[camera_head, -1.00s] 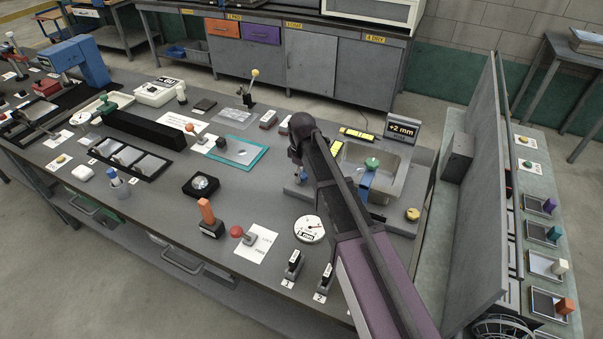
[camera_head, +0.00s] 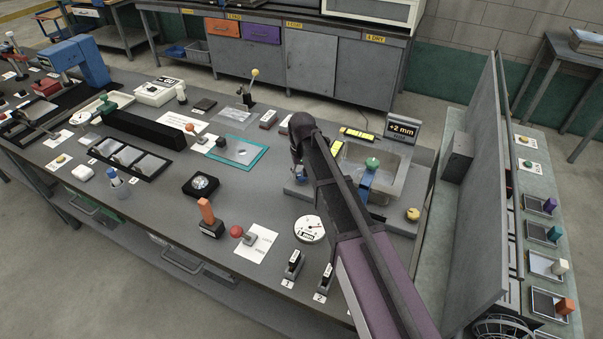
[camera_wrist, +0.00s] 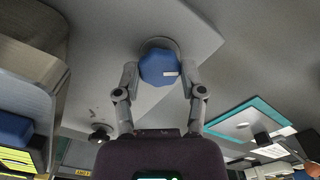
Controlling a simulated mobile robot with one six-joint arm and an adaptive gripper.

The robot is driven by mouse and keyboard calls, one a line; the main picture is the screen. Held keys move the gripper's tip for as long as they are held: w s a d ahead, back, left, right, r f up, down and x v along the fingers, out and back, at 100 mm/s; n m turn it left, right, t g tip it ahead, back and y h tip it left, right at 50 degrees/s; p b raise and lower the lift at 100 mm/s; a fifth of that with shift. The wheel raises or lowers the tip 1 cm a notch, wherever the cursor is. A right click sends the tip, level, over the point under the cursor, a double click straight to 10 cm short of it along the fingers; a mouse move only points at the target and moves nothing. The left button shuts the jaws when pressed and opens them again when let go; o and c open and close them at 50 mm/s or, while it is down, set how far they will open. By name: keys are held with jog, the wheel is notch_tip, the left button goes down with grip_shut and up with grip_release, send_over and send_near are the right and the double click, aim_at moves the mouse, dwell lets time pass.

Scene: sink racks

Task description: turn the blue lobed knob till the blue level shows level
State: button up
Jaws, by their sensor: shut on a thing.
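The blue lobed knob (camera_wrist: 158,68) shows in the wrist view between my two fingers, with a white mark on its face. My gripper (camera_wrist: 160,78) is shut on it, one finger at each side. In the head view my arm reaches down to the left front corner of the grey sink unit (camera_head: 403,222), and the knob is mostly hidden there. A small display (camera_head: 402,128) behind the sink reads "+2 mm". Yellow level-like bars (camera_head: 357,134) lie at the sink's back edge. I cannot tell which part is the blue level or whether it is level.
A round dial (camera_head: 309,229) lies in front, and a teal-framed plate (camera_head: 238,152) to the left. A tall grey panel bounds the right.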

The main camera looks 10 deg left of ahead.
jog(key=shift+w+m, duration=0.1)
jog(key=shift+m, duration=1.2)
jog(key=o, duration=1.1)
jog(key=shift+o, duration=0.2)
jog(key=shift+n, duration=0.3)
